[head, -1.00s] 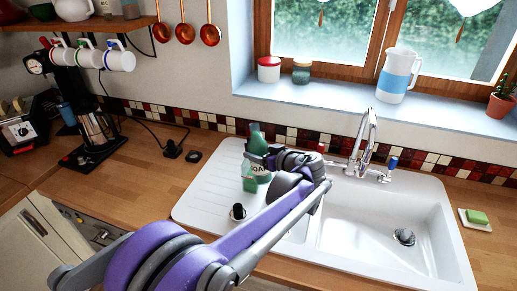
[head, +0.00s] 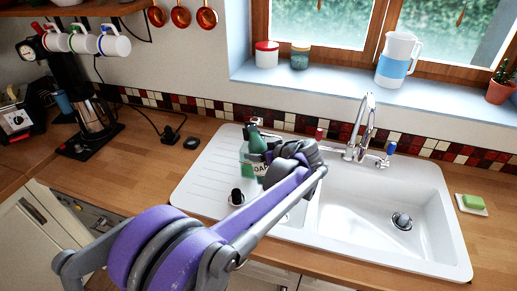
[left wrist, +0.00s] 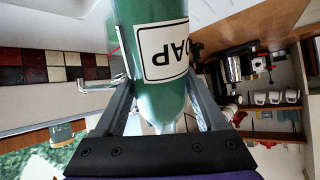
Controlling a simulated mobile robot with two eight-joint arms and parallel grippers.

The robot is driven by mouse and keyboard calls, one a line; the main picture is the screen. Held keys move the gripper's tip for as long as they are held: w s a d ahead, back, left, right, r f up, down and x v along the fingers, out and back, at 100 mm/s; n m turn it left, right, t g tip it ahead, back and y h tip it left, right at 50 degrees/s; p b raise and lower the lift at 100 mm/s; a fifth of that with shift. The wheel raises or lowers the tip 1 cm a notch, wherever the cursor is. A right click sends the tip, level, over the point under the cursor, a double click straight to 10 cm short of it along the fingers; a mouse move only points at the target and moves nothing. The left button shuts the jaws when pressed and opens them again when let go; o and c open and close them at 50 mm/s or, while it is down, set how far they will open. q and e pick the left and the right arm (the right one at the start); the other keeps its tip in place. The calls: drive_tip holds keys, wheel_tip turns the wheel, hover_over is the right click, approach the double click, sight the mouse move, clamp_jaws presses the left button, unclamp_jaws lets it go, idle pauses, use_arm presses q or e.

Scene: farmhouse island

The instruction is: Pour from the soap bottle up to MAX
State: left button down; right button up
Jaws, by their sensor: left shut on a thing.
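The green soap bottle (head: 256,143), with a white label, is at the back of the sink's drainboard. My left gripper (head: 275,158) is shut on it, partly hidden by my own wrist and arm. In the left wrist view the bottle (left wrist: 155,75) sits between the two fingers, its label lettering upside down. A paler green shape (head: 245,168) shows just left of the label; I cannot tell whether it is a separate container. No MAX mark is readable. My right gripper is in no view.
The white sink (head: 340,228) has its basin on the right, with a chrome tap (head: 363,125) behind. Green soap (head: 471,202) lies on a dish at right. The wooden counter left of the sink is mostly clear.

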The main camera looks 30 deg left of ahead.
use_arm(q)
drive_tip(key=shift+d+f+g+h, duration=0.15)
drive_tip(key=shift+f+g+h, duration=0.15)
drive_tip(key=shift+h, duration=0.1)
drive_tip(key=shift+s+d+r+g+h+p, duration=0.2)
drive_tip(key=shift+d+r+g+h+p, duration=0.15)
drive_tip(key=shift+h+p, duration=0.3)
drive_tip(key=shift+s+d+f+g+h, duration=0.1)
drive_tip(key=shift+d+f+g+h, duration=0.15)
drive_tip(key=shift+f+h, duration=0.25)
drive_tip(key=shift+h, duration=0.35)
drive_tip(key=shift+s+d+r+g, duration=0.1)
drive_tip(key=shift+s+r+g, duration=0.15)
drive_tip(key=shift+g, duration=0.15)
drive_tip(key=shift+d+r+h, duration=0.1)
drive_tip(key=shift+d+h, duration=0.1)
drive_tip(key=shift+h, duration=0.4)
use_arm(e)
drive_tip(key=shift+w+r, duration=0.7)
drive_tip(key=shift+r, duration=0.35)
use_arm(q)
drive_tip(key=shift+r+g+h, duration=0.1)
drive_tip(key=shift+g+h, duration=0.2)
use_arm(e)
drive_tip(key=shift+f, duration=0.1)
